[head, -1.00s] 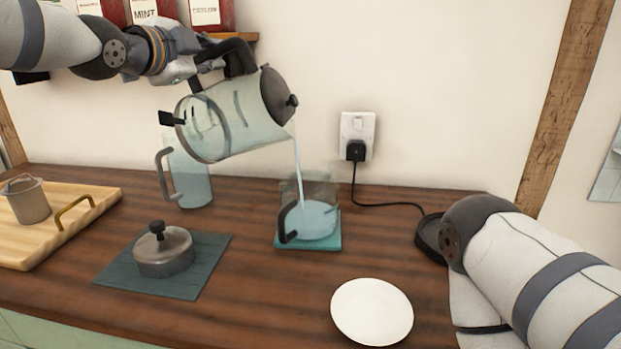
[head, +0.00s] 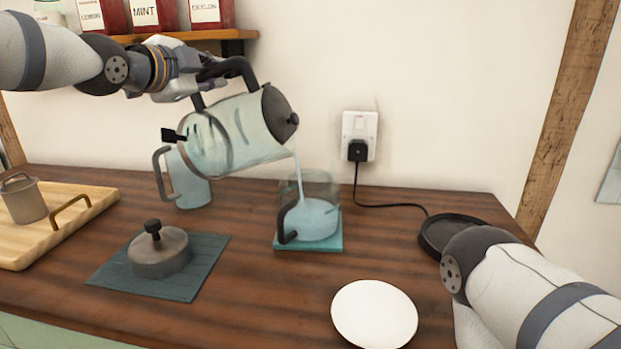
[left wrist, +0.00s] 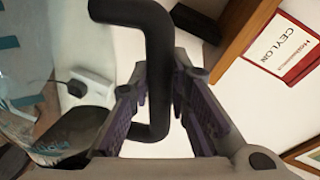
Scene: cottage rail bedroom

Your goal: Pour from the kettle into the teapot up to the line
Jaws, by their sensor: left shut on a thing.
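The kettle (head: 236,132) is clear with a dark lid and handle. My left gripper (head: 212,75) is shut on its handle, which shows between the fingers in the left wrist view (left wrist: 158,85). The kettle is tilted to the right, and a stream of water falls from its spout. The stream goes into the clear teapot (head: 318,218), which stands on a teal mat (head: 330,245) and holds pale blue water. No fill line can be made out. The teapot's lid (head: 160,253) appears to be the grey one on the dark cloth. My right gripper is out of view; only its arm shows.
A clear jug (head: 188,180) stands behind, left of the teapot. A white plate (head: 374,312) lies in front. A dark round kettle base (head: 448,232) is at right, its cord running to a wall socket (head: 359,136). A wooden tray (head: 75,225) with a grey cup (head: 24,201) is at left.

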